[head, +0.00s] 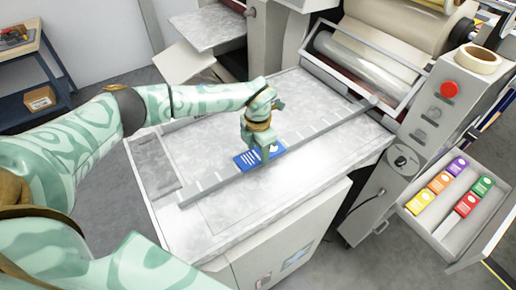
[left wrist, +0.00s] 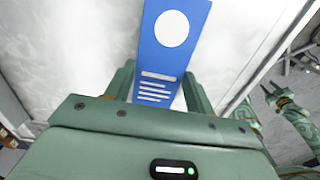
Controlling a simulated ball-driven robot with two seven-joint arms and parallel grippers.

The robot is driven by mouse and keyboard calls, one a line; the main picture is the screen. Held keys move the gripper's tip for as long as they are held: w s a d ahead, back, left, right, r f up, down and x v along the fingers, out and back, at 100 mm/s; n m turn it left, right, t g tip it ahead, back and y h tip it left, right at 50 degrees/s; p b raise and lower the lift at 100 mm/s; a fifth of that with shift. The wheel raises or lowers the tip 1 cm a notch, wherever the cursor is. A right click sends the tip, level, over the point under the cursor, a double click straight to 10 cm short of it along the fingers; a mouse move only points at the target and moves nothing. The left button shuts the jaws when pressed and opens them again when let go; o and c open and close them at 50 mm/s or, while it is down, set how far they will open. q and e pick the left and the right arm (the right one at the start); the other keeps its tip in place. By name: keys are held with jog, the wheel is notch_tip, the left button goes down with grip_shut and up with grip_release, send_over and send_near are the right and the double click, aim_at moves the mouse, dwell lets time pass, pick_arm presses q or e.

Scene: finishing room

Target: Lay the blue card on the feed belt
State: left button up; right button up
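The blue card (head: 247,160) has white lines and a white circle. In the head view it is low over or on the grey metal feed surface (head: 230,210), beside the long ruled bar; I cannot tell whether it touches. My left gripper (head: 263,156) is at the card's right part. In the left wrist view the card (left wrist: 170,55) sits between the two fingers (left wrist: 158,88), which meet its long edges; its lower end is hidden. My right gripper (left wrist: 277,92) shows small at the right of that view, its fingers apart and empty.
A ruled bar (head: 315,133) runs diagonally across the surface. Rollers (head: 365,62) stand at the back, with a control panel bearing a red button (head: 449,90). A tray (head: 447,233) at the right holds several coloured cards. The surface's front is clear.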

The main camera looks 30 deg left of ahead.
aim_at(258, 155)
pick_arm(q)
jog(key=o, duration=0.3)
jog(key=shift+o, duration=0.2)
notch_tip(258, 155, up, 12)
jog(key=shift+r, duration=0.1)
